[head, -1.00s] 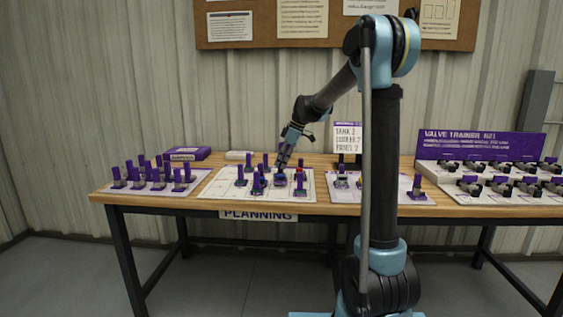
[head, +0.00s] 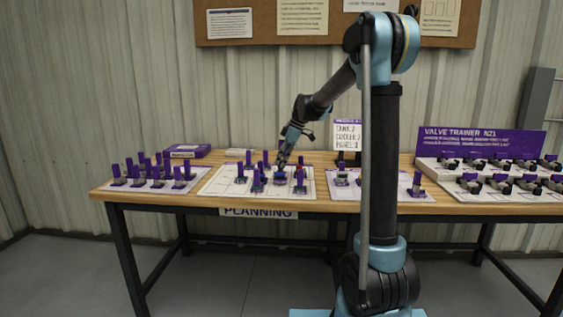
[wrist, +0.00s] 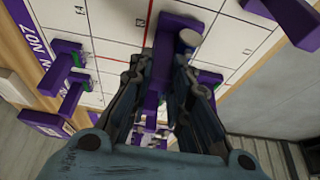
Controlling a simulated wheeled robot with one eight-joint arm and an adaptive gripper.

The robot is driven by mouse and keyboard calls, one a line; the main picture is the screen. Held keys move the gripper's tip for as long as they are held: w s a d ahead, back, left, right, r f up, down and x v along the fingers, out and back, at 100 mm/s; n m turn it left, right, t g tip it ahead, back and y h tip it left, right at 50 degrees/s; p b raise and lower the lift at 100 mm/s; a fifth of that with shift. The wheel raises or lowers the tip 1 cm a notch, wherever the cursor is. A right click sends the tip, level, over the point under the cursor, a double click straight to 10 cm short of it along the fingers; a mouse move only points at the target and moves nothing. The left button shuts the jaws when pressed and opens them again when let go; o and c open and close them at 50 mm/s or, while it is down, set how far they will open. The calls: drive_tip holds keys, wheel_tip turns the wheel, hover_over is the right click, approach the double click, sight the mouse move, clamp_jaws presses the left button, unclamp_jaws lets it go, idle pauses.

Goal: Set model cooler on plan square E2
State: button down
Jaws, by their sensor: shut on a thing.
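My gripper (head: 281,165) is over the white planning board (head: 215,187) on the bench. Its jaws are shut on a model with a purple upright handle, taken to be the model cooler (wrist: 163,55). In the wrist view a round grey-white part (wrist: 188,39) shows beside the held handle. In the head view the held model is low over or on the board; contact cannot be told. The board's grid squares and a red line (wrist: 148,25) show in the wrist view. The fingers hide the square under the model, and its label cannot be read for sure.
Other purple-handled models (head: 257,181) stand close around my gripper on the board. A tray of several models (head: 154,182) is at left, and another mat with models (head: 342,177) at right. A valve trainer display (head: 480,145) stands at the far right.

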drive_tip(key=shift+f, duration=0.4)
drive_tip(key=c, duration=1.4)
unclamp_jaws()
drive_tip(key=shift+r, duration=0.75)
drive_tip(key=shift+r, duration=3.4)
